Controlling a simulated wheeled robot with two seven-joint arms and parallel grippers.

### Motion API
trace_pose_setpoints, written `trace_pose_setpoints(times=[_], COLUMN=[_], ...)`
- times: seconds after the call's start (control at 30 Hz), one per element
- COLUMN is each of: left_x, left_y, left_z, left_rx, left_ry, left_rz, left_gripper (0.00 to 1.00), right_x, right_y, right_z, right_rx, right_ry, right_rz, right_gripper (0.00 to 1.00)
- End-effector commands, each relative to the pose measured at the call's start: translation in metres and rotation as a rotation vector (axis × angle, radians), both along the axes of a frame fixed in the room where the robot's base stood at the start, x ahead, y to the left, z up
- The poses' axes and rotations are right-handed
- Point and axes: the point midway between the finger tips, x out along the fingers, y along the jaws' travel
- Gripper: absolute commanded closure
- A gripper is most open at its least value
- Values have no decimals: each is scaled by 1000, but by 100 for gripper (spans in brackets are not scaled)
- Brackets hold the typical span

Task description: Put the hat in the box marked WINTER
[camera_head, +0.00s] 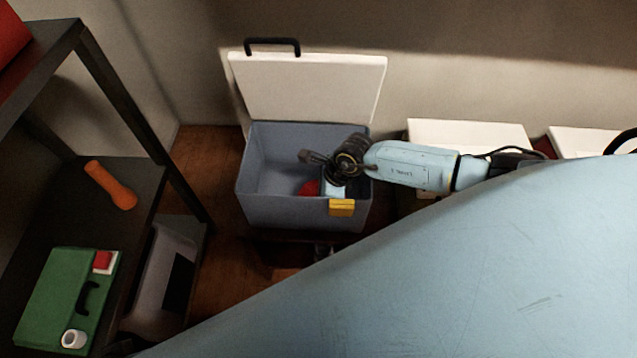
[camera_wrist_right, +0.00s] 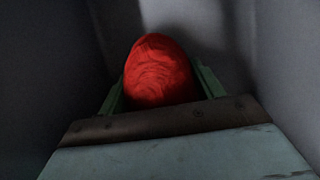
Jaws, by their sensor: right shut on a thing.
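The red hat (camera_head: 308,188) is inside an open grey-blue box (camera_head: 280,213), low down and partly hidden by my right gripper (camera_head: 325,189). In the right wrist view, the rounded red hat (camera_wrist_right: 158,72) sits between the green fingers of my right gripper (camera_wrist_right: 160,88), which is shut on it. The box walls surround it there. The box's white lid (camera_head: 310,88) stands open against the wall. No WINTER marking is readable on the box. My left gripper is not in view.
A yellow latch (camera_head: 342,207) is on the box's front rim. Other white-lidded boxes (camera_head: 470,133) stand to the right. At left, a dark shelf (camera_head: 130,190) holds an orange object (camera_head: 110,185) and a green case (camera_head: 65,295). My pale blue arm covers the lower right.

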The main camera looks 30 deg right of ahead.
Motion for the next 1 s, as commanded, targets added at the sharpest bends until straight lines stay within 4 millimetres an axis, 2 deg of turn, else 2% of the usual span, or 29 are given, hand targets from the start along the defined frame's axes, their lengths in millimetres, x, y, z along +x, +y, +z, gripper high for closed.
trace_pose_setpoints(times=[0.33, 0.37, 0.53, 0.9, 1.0], left_x=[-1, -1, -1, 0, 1], left_y=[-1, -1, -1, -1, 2], left_z=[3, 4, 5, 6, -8], left_rx=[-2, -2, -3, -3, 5], left_ry=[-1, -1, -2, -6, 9], left_rz=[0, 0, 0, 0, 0], left_gripper=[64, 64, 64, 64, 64], right_x=[0, 0, 0, 0, -1], right_y=[0, 0, 0, 0, -3], right_z=[-2, -2, -2, 1, 9], right_rx=[1, 0, 0, 1, 0], right_ry=[-1, 0, 0, -1, -1], right_rz=[0, 0, 0, 0, 0], right_gripper=[61, 33, 12, 12, 12])
